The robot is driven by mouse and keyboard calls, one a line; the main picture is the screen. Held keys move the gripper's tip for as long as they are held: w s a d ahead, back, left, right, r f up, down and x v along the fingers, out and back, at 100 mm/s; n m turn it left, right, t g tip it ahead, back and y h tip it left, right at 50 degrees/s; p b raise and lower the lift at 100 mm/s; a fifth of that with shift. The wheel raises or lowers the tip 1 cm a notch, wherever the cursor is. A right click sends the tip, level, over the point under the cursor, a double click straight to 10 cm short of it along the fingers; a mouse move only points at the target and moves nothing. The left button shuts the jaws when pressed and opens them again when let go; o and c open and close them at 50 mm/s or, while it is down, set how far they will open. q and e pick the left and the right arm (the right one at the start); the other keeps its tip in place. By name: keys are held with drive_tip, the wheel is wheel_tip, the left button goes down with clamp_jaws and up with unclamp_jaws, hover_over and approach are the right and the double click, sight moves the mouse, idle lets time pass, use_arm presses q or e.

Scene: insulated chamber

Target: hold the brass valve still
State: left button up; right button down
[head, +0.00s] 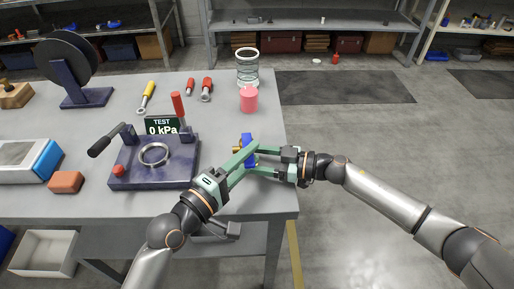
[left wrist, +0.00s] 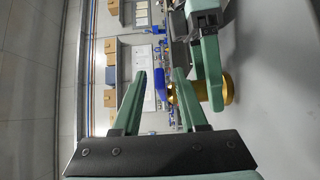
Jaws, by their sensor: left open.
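The brass valve (head: 237,149), with a blue part (head: 247,141), is near the right side of the grey table in the head view, largely covered by both grippers. Its brass body (left wrist: 189,104) also shows in the left wrist view, just right of my left fingers. My left gripper (head: 251,156) is open with its fingertips close by the valve; I cannot tell if they touch it. My right gripper (head: 254,161) reaches in from the right, one green finger lying across the brass in the left wrist view. Its grip is hidden.
A purple test stand (head: 153,179) with a metal ring and a 0 kPa sign (head: 165,126) stands left of the grippers. A pink cylinder (head: 249,99) and a wire-sided jar (head: 247,68) stand behind the valve.

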use_arm(q)
drive_tip(key=v, duration=0.8)
drive_tip(key=shift+s+a, duration=0.25)
drive_tip(key=shift+s, duration=0.05)
use_arm(e)
drive_tip(key=shift+s+f, duration=0.15)
drive_tip(key=shift+f, duration=0.4)
use_arm(q)
drive_tip(key=shift+w, duration=0.1)
use_arm(e)
drive_tip(key=shift+c, duration=1.8)
unclamp_jaws()
drive_tip(key=shift+r, duration=0.1)
drive_tip(key=o, duration=0.3)
drive_tip(key=shift+r, duration=0.2)
drive_tip(key=shift+v, duration=4.5)
